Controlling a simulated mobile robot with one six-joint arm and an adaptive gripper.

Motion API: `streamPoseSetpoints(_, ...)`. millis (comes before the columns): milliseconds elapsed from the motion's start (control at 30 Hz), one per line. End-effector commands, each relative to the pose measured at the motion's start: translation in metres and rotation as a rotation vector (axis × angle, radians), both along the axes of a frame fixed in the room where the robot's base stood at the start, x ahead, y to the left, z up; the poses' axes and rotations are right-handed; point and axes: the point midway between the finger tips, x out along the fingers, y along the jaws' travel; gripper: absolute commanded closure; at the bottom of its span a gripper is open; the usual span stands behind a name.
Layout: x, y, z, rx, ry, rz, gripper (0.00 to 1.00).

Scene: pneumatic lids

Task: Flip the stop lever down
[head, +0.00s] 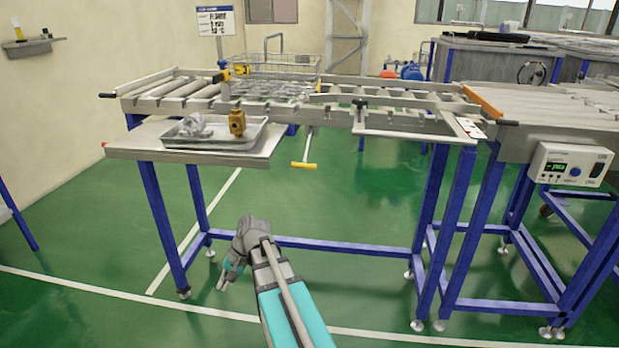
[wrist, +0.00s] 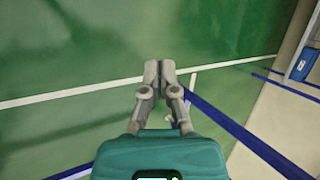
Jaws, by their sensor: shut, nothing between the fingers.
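I cannot tell for sure which part is the stop lever. A rod with a yellow T-handle (head: 304,165) hangs below the front of the roller conveyor (head: 345,118). A black knob (head: 359,102) stands on the conveyor's front rail, and a small yellow fitting (head: 223,65) sits at its back left. My gripper (head: 222,284) is low over the green floor, in front of the table and well below the conveyor, touching none of these. In the wrist view my gripper (wrist: 159,70) is shut and empty, with only floor beyond its tips. No lever shows there.
A side shelf (head: 200,153) holds a metal tray (head: 262,126) with a crumpled bag and an orange-brown part (head: 237,122). Blue legs (head: 165,228) and a low crossbar stand near my arm. A control box (head: 571,164) hangs at right. The floor in front is clear.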

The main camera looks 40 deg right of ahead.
Motion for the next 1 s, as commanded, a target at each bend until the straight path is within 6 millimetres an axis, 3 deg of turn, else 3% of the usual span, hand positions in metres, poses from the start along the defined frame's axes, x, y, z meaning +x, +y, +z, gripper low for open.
streamPoseSetpoints(233, 0.016, -0.057, 0.029, 0.261, 0.028, -0.217, 1.0)
streamPoseSetpoints(533, 0.019, -0.138, 0.073, 0.579, 0.041, -0.424, 1.0)
streamPoseSetpoints(767, 0.007, -0.21, 0.112, 0.826, 0.035, -0.54, 1.0)
streamPoseSetpoints(1000, -0.022, -0.291, 0.153, 1.076, 0.009, -0.616, 1.0)
